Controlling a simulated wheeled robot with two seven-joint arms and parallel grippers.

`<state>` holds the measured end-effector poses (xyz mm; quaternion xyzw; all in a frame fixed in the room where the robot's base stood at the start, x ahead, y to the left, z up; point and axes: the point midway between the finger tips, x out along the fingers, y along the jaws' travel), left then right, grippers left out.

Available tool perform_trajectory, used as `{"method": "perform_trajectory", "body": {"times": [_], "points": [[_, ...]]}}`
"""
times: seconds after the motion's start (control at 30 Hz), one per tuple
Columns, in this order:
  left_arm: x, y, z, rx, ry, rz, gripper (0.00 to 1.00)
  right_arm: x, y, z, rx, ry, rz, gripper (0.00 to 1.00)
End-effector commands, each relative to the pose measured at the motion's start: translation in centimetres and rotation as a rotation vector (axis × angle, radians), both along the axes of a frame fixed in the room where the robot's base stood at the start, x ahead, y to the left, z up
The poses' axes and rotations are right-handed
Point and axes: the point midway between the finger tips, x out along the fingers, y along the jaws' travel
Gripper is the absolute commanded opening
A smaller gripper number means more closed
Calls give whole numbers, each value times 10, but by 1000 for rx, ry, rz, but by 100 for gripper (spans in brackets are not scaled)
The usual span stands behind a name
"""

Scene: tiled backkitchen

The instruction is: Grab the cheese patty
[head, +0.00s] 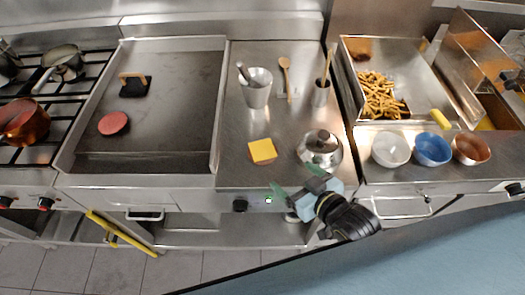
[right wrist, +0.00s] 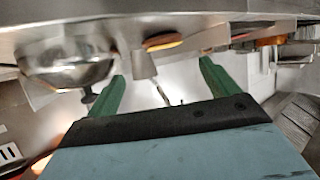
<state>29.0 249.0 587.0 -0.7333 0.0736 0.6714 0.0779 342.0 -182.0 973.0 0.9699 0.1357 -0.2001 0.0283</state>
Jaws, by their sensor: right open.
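The cheese patty (head: 262,151), a yellow cheese slice over a brown patty, lies on the steel counter near its front edge, right of the griddle. My right gripper (head: 297,181) is open and empty, in front of the counter edge, to the right of the cheese patty and apart from it. In the right wrist view, an orange-brown edge that looks like the cheese patty (right wrist: 164,41) shows ahead, between and beyond the two green fingers of the right gripper (right wrist: 161,72). My left gripper is not in view.
A metal dome with a dark knob (head: 320,148) stands just right of the patty. Behind are a metal cup (head: 257,90) and a utensil holder (head: 321,94). The griddle (head: 165,135) holds a red patty (head: 113,123). Bowls (head: 390,149) stand right. Counter left of the cheese patty is clear.

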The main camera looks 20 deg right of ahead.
Motion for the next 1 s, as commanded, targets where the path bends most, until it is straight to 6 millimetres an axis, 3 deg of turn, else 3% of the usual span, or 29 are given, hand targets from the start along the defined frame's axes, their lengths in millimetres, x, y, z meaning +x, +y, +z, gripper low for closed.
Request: {"method": "perform_trajectory", "body": {"times": [0.4, 0.67, 1.0], "points": [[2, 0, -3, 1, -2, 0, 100, 60, 17, -24, 5, -16, 3, 87], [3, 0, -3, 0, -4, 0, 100, 76, 23, -32, 5, -14, 3, 87], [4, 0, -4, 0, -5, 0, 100, 114, 36, -49, 4, -14, 3, 87]]}}
